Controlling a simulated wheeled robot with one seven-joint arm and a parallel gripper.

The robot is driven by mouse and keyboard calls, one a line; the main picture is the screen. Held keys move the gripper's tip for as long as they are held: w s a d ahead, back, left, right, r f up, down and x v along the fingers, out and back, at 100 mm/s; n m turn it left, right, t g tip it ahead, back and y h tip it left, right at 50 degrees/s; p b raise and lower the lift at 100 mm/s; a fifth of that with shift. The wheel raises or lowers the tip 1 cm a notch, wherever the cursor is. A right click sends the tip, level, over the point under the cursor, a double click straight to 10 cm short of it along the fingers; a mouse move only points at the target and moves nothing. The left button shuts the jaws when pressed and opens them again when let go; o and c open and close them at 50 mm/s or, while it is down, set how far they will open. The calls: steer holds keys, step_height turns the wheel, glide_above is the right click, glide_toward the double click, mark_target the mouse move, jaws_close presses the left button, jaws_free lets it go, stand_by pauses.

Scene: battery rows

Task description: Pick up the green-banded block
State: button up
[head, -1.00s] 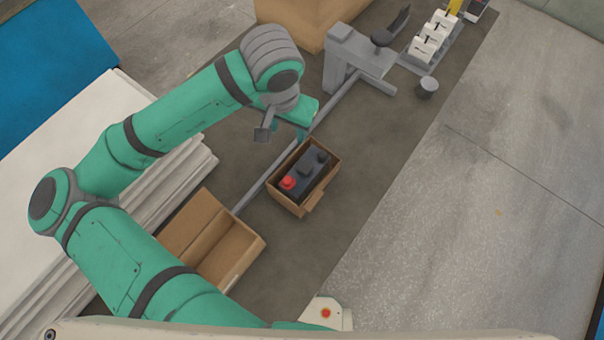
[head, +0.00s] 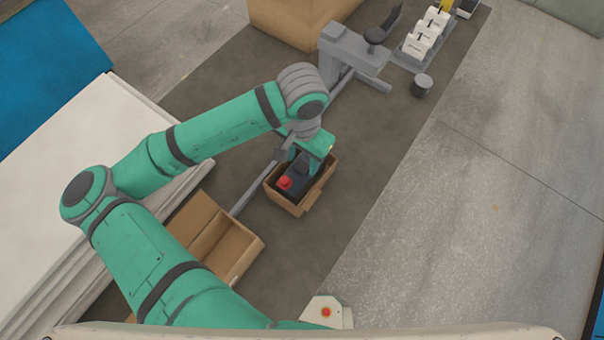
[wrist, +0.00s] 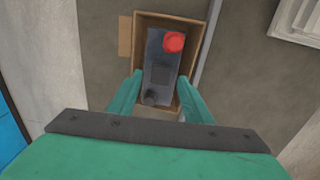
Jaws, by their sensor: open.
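A dark grey block (wrist: 160,52) with a red round knob (wrist: 173,42) at one end lies in an open cardboard box (wrist: 124,60). In the head view the red knob (head: 285,182) shows near the front of the box (head: 318,193). I see no green band on this block; part of it is hidden by my gripper in the head view. My gripper (wrist: 162,80) is open, its two green fingers on either side of the block's near half. In the head view my gripper (head: 305,158) is over the far end of the box. I cannot tell if the fingers touch the block.
An empty open cardboard box (head: 235,262) stands to the left front. A grey stand (head: 345,55) on a rail and a tray of white blocks (head: 420,42) are at the back. White stacked sheets (head: 75,160) lie left. The floor at right (head: 440,210) is clear.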

mark_target(302, 166)
steer(key=shift+w+f, duration=0.1)
steer(key=shift+f, duration=1.4)
jaws_close()
steer(key=shift+r, duration=0.1)
